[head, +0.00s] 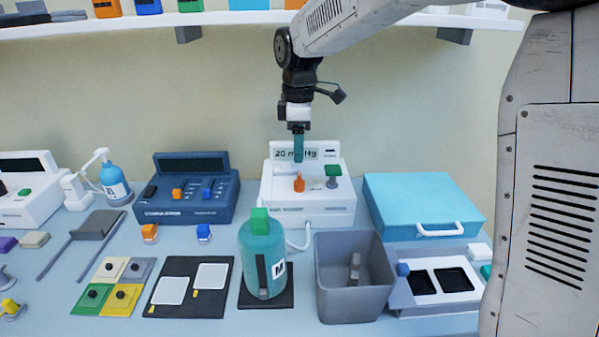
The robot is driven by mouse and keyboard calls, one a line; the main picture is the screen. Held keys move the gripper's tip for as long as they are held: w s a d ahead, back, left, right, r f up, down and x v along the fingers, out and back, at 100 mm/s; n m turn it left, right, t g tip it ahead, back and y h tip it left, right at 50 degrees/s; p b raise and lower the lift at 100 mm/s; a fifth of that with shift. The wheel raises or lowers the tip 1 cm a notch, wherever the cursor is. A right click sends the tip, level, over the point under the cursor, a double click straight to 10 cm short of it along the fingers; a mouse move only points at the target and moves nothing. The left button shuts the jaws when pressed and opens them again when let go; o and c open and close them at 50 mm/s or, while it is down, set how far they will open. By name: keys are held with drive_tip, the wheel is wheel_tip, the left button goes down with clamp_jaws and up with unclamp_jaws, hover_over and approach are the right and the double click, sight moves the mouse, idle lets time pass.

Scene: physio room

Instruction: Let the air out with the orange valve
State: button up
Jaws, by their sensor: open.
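The orange valve (299,183) stands upright on the top of a white pressure unit (310,212), left of a green knob (333,172). The unit's display reads "20 mmHg". My gripper (298,158) points down in front of the display, just above the orange valve in the picture. Its teal fingers are open, seen edge-on, and hold nothing. I cannot tell how large the gap to the valve is. A teal cuff-like cylinder (262,262) with an "M" label stands on a dark pad in front of the unit. A pale hose (298,240) runs from the unit towards it.
A grey bin (354,302) stands in front of the unit. A blue case (422,205) lies to its right, and a dark blue device (188,190) with orange and blue knobs to its left. A shelf (230,18) crosses above, behind my arm.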

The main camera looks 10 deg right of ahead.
sight(299, 176)
drive_tip(key=shift+f, duration=0.5)
wheel_tip(299, 176, down, 7)
drive_tip(key=shift+r, duration=0.1)
drive_tip(key=c, duration=1)
